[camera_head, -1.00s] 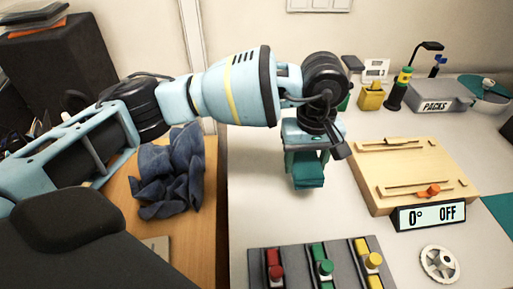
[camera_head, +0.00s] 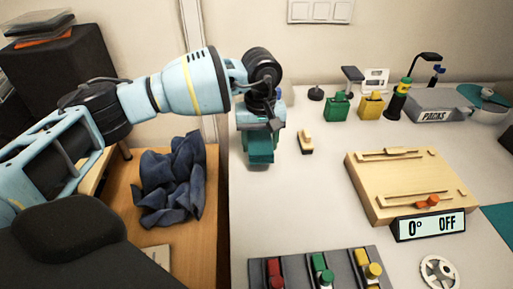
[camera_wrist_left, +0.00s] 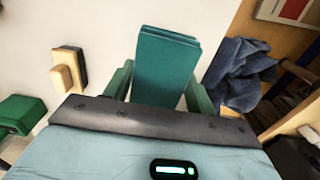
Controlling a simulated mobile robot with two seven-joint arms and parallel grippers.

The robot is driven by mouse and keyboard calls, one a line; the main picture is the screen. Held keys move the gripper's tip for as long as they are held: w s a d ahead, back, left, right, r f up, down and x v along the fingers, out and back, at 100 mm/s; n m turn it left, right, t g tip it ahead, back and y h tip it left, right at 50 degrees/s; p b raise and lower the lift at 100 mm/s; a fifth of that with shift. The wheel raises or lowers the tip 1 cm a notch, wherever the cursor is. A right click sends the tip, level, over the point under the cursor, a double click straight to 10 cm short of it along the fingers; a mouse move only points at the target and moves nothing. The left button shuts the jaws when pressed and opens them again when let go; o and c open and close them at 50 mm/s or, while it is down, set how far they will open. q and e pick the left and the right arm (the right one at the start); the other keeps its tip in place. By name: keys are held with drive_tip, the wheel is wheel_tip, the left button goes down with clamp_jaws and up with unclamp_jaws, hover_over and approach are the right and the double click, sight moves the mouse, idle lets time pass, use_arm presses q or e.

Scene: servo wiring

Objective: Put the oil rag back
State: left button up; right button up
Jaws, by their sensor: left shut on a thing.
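My left gripper (camera_head: 260,140) is shut on a teal folded rag (camera_head: 261,154), a flat layered piece that hangs down from the jaws. It is over the left part of the white table, near its left edge. In the left wrist view the teal folded rag (camera_wrist_left: 167,65) sits between the two green fingers (camera_wrist_left: 160,90). A dark blue crumpled cloth (camera_head: 170,180) lies on the wooden surface to the left, and it also shows in the left wrist view (camera_wrist_left: 240,72). The frames do not settle which of the two is the oil rag. My right gripper is not in view.
A small wood-and-black block (camera_head: 305,141) stands just right of my left gripper. Green (camera_head: 336,107) and yellow (camera_head: 371,106) containers stand behind. A wooden board (camera_head: 405,190) with a 0° OFF display (camera_head: 430,225) is at right; a switch panel (camera_head: 298,268) is in front. The table between is clear.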

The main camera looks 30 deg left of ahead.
sight(256, 148)
use_arm(q)
drive_tip(key=shift+a, duration=0.2)
drive_tip(key=f, duration=0.2)
drive_tip(key=shift+w+a+f, duration=0.15)
drive_tip(key=shift+a+f, duration=0.2)
drive_tip(key=shift+a, duration=0.05)
drive_tip(key=shift+f, duration=0.45)
drive_tip(key=shift+f, duration=0.1)
drive_tip(key=o, duration=1)
drive_tip(key=shift+r, duration=0.2)
wheel_tip(256, 148, up, 12)
drive_tip(key=shift+f, duration=0.1)
